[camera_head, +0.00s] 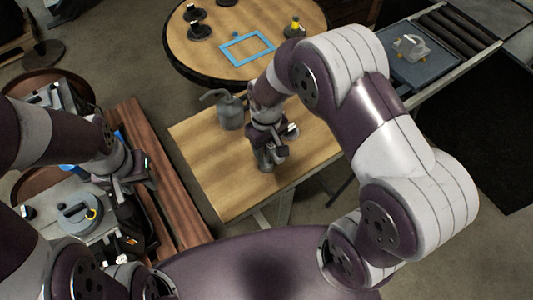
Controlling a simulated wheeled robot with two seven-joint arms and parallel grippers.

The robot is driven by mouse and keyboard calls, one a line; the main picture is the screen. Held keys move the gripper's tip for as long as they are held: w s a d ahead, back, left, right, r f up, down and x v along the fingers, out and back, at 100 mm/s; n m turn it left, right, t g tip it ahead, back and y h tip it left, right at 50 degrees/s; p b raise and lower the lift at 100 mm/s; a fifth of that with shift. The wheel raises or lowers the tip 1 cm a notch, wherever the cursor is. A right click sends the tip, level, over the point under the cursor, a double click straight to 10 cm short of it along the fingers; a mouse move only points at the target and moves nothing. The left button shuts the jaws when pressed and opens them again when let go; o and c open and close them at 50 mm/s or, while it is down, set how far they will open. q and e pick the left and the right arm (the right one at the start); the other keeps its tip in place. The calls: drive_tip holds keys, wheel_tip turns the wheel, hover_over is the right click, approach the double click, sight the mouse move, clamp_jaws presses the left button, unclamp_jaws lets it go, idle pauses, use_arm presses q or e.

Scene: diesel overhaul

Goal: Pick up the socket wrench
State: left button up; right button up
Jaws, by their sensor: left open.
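I cannot make out a socket wrench for certain in the head view. My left gripper (143,182) is open, above the cluttered left area beside the reddish-brown plank bench (165,165). My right gripper (272,155) points down over the light wooden table (225,185). A small grey shape shows at its fingertips, but I cannot tell whether it is a held part or the fingers themselves. My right arm hides part of the table's right side.
A grey oil can (230,111) stands left of my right gripper. A round wooden table (205,58) behind holds a blue frame (247,48) and black parts. A blue-grey tray (425,70) with a metal part lies at upper right. The wooden table's front left is clear.

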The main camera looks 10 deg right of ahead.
clamp_jaws()
drive_tip(key=shift+r, duration=0.1)
drive_tip(key=shift+r, duration=0.1)
drive_tip(key=shift+w+r, duration=0.1)
drive_tip(key=shift+r, duration=0.25)
drive_tip(key=r, duration=0.1)
drive_tip(key=r+b, duration=0.1)
drive_tip(key=s+r, duration=0.1)
drive_tip(key=shift+d+r, duration=0.3)
drive_tip(key=shift+r, duration=0.05)
drive_tip(key=s+d+r, duration=0.6)
drive_tip(key=s, duration=0.3)
drive_tip(key=shift+r, duration=0.2)
